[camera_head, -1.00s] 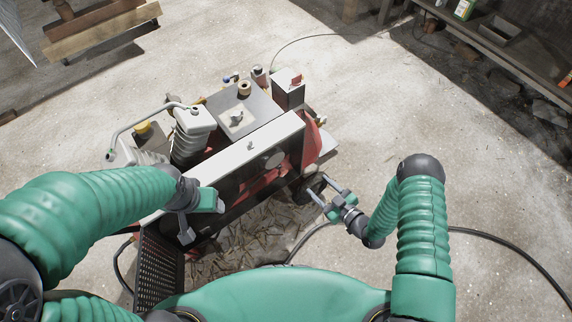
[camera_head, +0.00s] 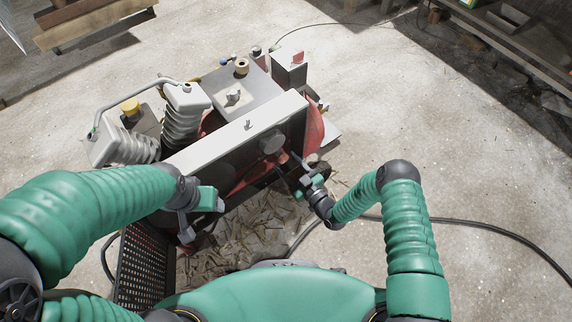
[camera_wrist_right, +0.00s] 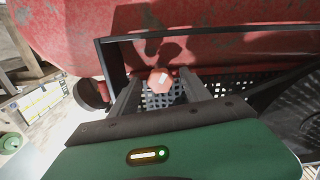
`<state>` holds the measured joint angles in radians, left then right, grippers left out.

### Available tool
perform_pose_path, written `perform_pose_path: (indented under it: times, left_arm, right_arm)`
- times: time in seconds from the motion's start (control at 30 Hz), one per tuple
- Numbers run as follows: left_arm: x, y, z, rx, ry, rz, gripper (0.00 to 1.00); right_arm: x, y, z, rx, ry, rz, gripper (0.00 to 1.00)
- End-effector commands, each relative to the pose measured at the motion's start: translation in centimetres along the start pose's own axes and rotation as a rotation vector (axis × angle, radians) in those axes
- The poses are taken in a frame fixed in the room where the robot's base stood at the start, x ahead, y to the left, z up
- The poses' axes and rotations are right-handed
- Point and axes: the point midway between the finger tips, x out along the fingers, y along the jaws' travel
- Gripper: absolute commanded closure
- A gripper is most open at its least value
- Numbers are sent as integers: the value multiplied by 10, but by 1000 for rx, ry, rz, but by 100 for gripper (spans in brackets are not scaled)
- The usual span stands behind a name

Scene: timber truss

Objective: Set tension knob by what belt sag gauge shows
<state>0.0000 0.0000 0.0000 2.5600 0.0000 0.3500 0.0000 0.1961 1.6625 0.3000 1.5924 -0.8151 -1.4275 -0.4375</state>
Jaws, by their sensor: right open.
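A red round knob (camera_wrist_right: 160,81) with a pale mark shows in the right wrist view, in front of a perforated dark guard. I take it to be the tension knob; I cannot pick it out in the head view. My right gripper (camera_head: 290,165) is at the front right of the red and grey machine (camera_head: 236,132). Its open fingers stand either side of the knob in the wrist view; contact is not clear. My left gripper (camera_head: 202,208) is by the machine's front left, its jaw state unclear. A pale panel with yellow edging (camera_wrist_right: 40,108) may be the sag gauge; no reading is legible.
A perforated dark panel (camera_head: 143,268) stands at the front left, with wood chips (camera_head: 240,235) on the floor beside it. A black cable (camera_head: 470,223) crosses the floor at right. A bench (camera_head: 510,45) is at upper right.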

Motion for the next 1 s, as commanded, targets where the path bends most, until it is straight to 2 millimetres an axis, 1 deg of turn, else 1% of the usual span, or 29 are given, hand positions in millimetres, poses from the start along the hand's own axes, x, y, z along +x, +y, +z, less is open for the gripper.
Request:
perform_pose_path:
  times: [0.03, 0.1, 0.33, 0.37, 0.77, 0.8, 1.0]
  left_arm:
    - [4, 0, 1, 0, 0, 0, 34]
    - [4, 0, 1, 0, 0, 0, 34]
    - [3, 0, 1, 0, 0, 0, 34]
    - [3, 0, 1, 0, 0, 0, 34]
    - [3, 0, 1, 0, 0, 0, 34]
    - [3, 0, 1, 0, 0, 0, 34]
    - [4, 0, 1, 0, 0, 0, 34]
  right_arm:
    - [5, 0, 1, 0, 2, 1, 45]
    - [9, 0, 0, 0, 1, 1, 45]
    - [10, 0, -1, 0, 0, 1, 45]
    - [10, 0, -1, 0, 0, 1, 46]
    - [10, 0, -1, 0, 0, 1, 98]
    - [10, 0, -1, 0, 0, 0, 100]
    - [10, 0, 0, 7, 0, 0, 100]
